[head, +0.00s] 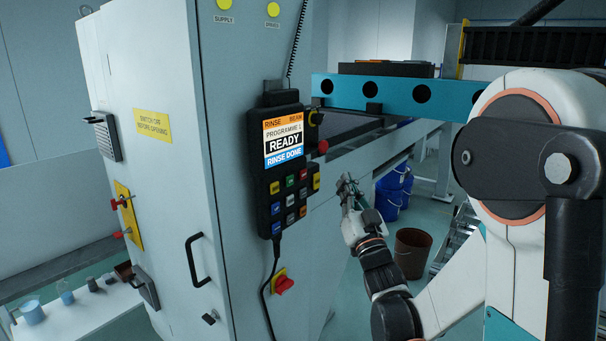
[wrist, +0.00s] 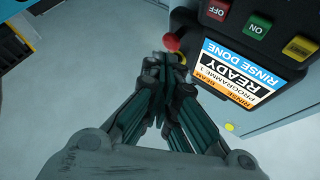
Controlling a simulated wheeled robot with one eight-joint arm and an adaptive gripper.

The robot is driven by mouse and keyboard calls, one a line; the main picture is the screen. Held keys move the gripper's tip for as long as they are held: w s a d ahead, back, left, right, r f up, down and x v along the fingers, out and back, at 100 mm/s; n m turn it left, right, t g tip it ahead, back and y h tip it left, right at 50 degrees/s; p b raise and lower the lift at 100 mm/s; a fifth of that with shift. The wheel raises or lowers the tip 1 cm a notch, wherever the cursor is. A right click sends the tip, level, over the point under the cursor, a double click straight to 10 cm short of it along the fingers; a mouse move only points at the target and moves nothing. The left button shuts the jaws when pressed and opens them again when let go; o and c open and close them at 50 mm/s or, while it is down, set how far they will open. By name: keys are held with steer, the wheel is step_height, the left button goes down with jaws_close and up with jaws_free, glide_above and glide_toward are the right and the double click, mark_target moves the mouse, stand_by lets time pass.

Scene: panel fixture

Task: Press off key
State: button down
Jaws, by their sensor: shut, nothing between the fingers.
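The red OFF key (wrist: 217,10) shows at the top of the wrist view, beside the green ON key (wrist: 257,27). They sit on a dark control pendant (head: 262,200) on the cabinet side in the head view. There the OFF key looks to be the small red key (head: 303,174) below the screen. My gripper (head: 345,185) is to the right of the pendant, apart from it. In the wrist view my gripper (wrist: 170,62) has its fingers together and empty. It is left of the pendant there, and the OFF key is uncovered.
The pendant screen (head: 284,141) reads READY and RINSE DONE. A red knob (head: 323,146) sticks out at the pendant's right side, near my fingertips in the wrist view. A red switch (head: 284,285) and a black handle (head: 197,260) are lower on the cabinet. A brown bucket (head: 411,253) stands behind my arm.

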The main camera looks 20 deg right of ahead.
mark_target(304, 174)
steer(key=shift+w, duration=0.1)
steer(key=w+a, duration=0.5)
steer(key=w, duration=0.2)
stand_by(0.4)
steer(key=shift+w, duration=0.15)
stand_by(1.3)
steer(key=shift+w+a, duration=0.25)
steer(key=shift+w+a, duration=0.25)
steer(key=shift+w, duration=0.1)
stand_by(0.8)
steer(key=shift+s, duration=0.1)
steer(key=shift+s+d, duration=0.5)
steer(key=shift+s, duration=0.1)
stand_by(0.3)
